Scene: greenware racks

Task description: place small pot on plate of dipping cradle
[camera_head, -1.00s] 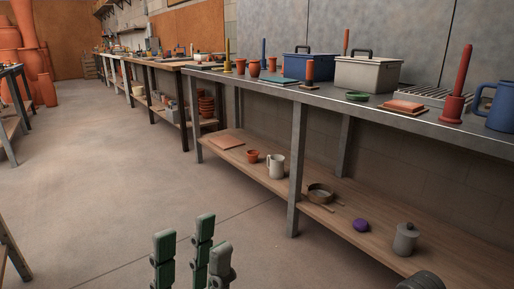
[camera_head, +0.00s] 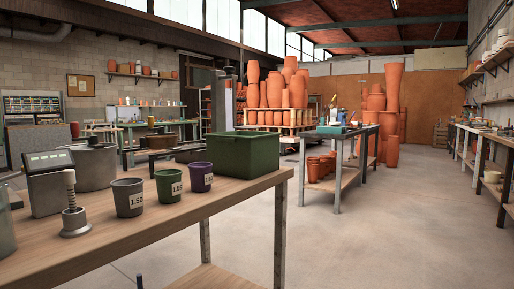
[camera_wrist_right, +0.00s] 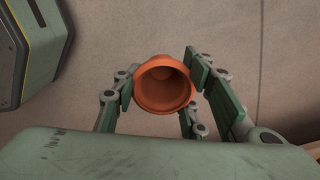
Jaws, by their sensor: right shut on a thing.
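The small pot (camera_wrist_right: 163,88) is orange terracotta and shows in the right wrist view, its round open mouth facing the camera. My right gripper (camera_wrist_right: 161,82) is shut on it, with green fingers on both sides of the pot. Bare floor shows behind the pot. Neither gripper shows in the head view now, and my left gripper is in neither view. I cannot make out a dipping cradle or its plate in these frames.
A wooden table (camera_head: 165,228) at left holds a grey cup (camera_head: 128,197), a green cup (camera_head: 169,186), a purple cup (camera_head: 201,177), a green bin (camera_head: 244,153) and a display device (camera_head: 47,182). Open floor (camera_head: 370,235) lies to the right.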

